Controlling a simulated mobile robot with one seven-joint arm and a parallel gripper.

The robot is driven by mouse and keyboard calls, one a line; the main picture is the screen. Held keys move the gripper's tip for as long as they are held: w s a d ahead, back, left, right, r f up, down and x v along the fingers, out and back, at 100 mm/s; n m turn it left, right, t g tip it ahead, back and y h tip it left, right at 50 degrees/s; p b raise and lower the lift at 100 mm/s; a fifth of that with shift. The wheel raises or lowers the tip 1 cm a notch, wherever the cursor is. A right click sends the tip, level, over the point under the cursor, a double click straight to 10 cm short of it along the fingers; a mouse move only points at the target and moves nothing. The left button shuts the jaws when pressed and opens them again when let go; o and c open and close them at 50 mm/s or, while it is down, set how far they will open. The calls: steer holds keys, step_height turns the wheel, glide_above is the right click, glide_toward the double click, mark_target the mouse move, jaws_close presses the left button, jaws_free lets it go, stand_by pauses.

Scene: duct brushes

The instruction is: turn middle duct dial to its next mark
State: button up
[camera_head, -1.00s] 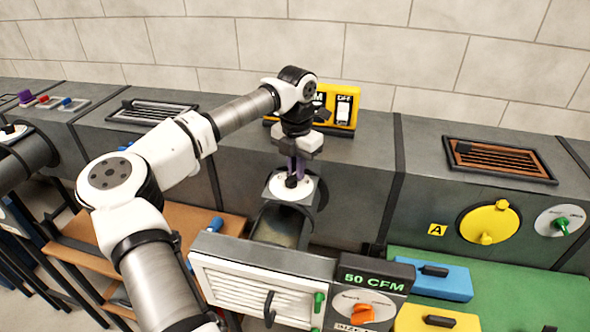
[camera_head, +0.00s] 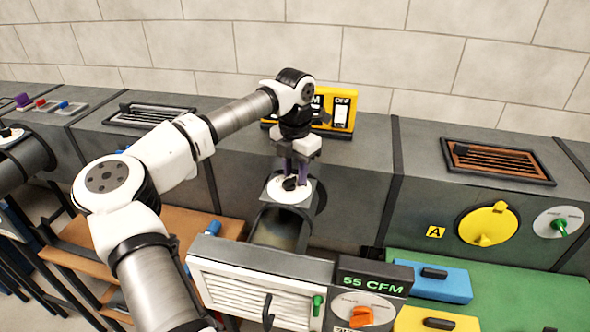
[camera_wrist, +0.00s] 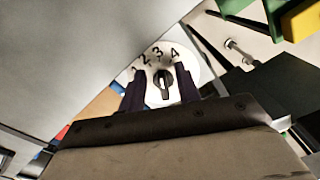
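The middle duct dial (camera_head: 300,194) is a white round plate with a black knob (camera_head: 289,184) on top of the middle duct. In the wrist view the dial plate (camera_wrist: 193,62) shows marks 1, 2, 3 and 4, with the black knob (camera_wrist: 165,84) at its centre. I cannot tell surely which mark the knob points at. My gripper (camera_head: 294,174) is right above the dial, pointing down. In the wrist view its two dark purple fingers stand apart on either side of the knob, with gaps showing. The fingers hide the plate's lower sides.
A display box (camera_head: 372,278) reading 55 CFM stands front right, above an orange knob. A white louvred grille (camera_head: 255,287) is in front of the duct. A yellow meter (camera_head: 341,112) stands behind my gripper. A yellow disc (camera_head: 488,224) and another dial are at right.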

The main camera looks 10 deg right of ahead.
step_height(320, 180, up, 14)
steer(key=b, duration=0.2)
stand_by(0.4)
steer(key=shift+f, duration=0.15)
